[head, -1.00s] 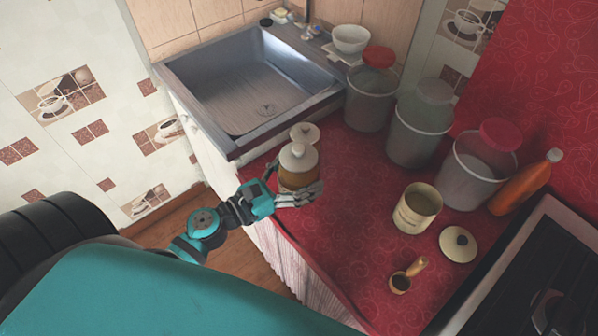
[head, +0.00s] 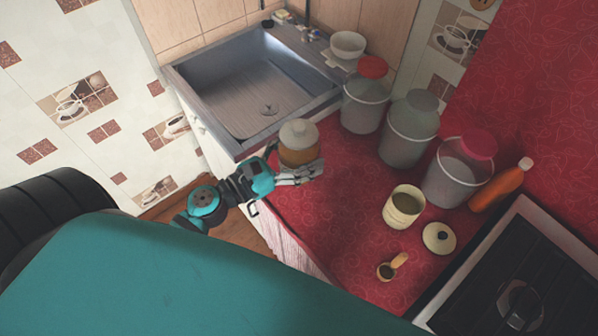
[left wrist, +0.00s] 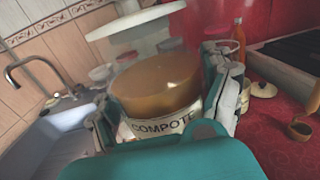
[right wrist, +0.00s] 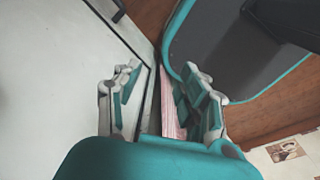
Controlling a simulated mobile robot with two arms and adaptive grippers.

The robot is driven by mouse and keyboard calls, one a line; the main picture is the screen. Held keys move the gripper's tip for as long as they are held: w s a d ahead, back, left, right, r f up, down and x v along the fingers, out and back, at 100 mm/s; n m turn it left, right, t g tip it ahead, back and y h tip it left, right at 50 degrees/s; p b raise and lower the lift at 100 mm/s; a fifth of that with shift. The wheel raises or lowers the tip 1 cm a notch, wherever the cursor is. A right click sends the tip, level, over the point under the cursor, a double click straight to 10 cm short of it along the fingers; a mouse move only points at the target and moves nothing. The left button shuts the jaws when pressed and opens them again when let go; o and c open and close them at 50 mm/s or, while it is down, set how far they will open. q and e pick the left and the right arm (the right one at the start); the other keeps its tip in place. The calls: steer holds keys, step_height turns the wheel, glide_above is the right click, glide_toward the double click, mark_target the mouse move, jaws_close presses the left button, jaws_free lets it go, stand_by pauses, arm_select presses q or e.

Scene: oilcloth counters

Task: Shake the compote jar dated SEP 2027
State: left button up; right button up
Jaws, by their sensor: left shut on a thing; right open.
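A compote jar (head: 299,155) with a pale lid and amber-brown contents is in my left gripper (head: 288,171), above the counter's edge by the sink. The gripper is shut around the jar's body. In the left wrist view the jar (left wrist: 158,82) looks about upright, its label reading COMPOTE between the fingers (left wrist: 168,100). The label's lower part is hidden by the gripper, so no date shows. No second jar is visible now. My right gripper (right wrist: 165,98) is open and empty, seen only in the right wrist view.
The sink (head: 255,85) lies behind and left of the jar. Several clear lidded buckets (head: 408,130) line the back of the red counter (head: 335,215). An open canister (head: 403,207), its lid (head: 439,238), a small scoop (head: 390,268), an orange bottle (head: 500,186) and a stove (head: 520,270) are right.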

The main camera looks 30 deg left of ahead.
arm_select(q)
step_height(320, 180, down, 11)
steer(key=b, duration=1.1)
step_height(320, 180, up, 11)
steer(key=p, duration=1.1)
steer(key=shift+r+p, duration=0.15)
steer(key=shift+p, duration=0.2)
steer(key=shift+f, duration=0.2)
step_height(320, 180, down, 11)
steer(key=b, duration=1)
steer(key=shift+r, duration=0.1)
